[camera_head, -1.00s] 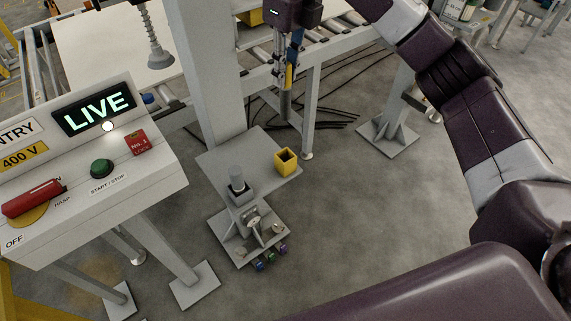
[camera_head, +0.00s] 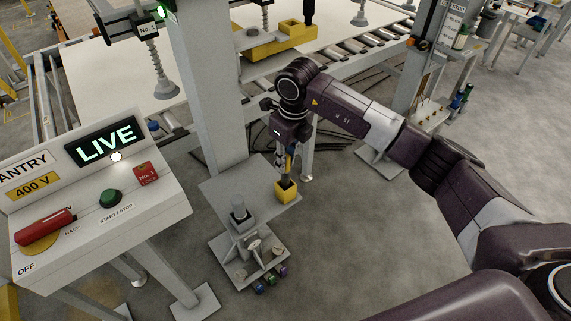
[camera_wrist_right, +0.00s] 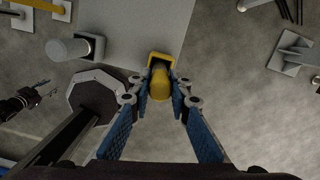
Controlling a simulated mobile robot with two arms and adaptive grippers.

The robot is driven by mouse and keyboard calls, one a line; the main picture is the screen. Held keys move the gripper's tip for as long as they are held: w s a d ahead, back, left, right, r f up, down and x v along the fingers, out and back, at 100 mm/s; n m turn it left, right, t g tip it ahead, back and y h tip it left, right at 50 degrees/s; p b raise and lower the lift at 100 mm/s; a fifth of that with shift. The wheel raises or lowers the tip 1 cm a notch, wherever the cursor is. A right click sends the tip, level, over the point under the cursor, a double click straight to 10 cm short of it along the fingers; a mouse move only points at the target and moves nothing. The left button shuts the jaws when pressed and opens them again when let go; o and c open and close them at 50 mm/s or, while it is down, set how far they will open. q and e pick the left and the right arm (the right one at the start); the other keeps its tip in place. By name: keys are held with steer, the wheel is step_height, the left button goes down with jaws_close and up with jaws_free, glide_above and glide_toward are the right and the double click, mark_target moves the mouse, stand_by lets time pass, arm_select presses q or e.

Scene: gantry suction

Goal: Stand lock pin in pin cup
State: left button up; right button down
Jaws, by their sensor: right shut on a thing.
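My right gripper (camera_head: 284,166) points down over the grey shelf plate (camera_head: 215,188). Its blue fingers are shut on the yellow lock pin (camera_wrist_right: 160,86), seen between the fingertips in the wrist view. The square yellow pin cup (camera_head: 286,193) stands at the right side of the plate, directly below the gripper. The cup's rim also shows in the wrist view (camera_wrist_right: 158,56) around the pin's far end. The pin's lower end is at the cup's mouth; I cannot tell how deep it sits. My left gripper is out of view.
A grey cylinder in a square holder (camera_head: 239,208) stands on the plate left of the cup. The grey post (camera_head: 213,110) rises behind the plate, and the control panel (camera_head: 95,195) stands at left.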

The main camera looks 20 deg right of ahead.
step_height(320, 180, down, 2)
steer(key=shift+f, duration=0.45)
steer(key=c, duration=1.8)
jaws_free()
steer(key=shift+r, duration=0.45)
step_height(320, 180, up, 11)
steer(key=s+b, duration=0.1)
steer(key=b, duration=0.1)
steer(key=shift+s+d+r, duration=0.15)
steer(key=shift+d+r, duration=0.05)
steer(key=shift+d, duration=0.2)
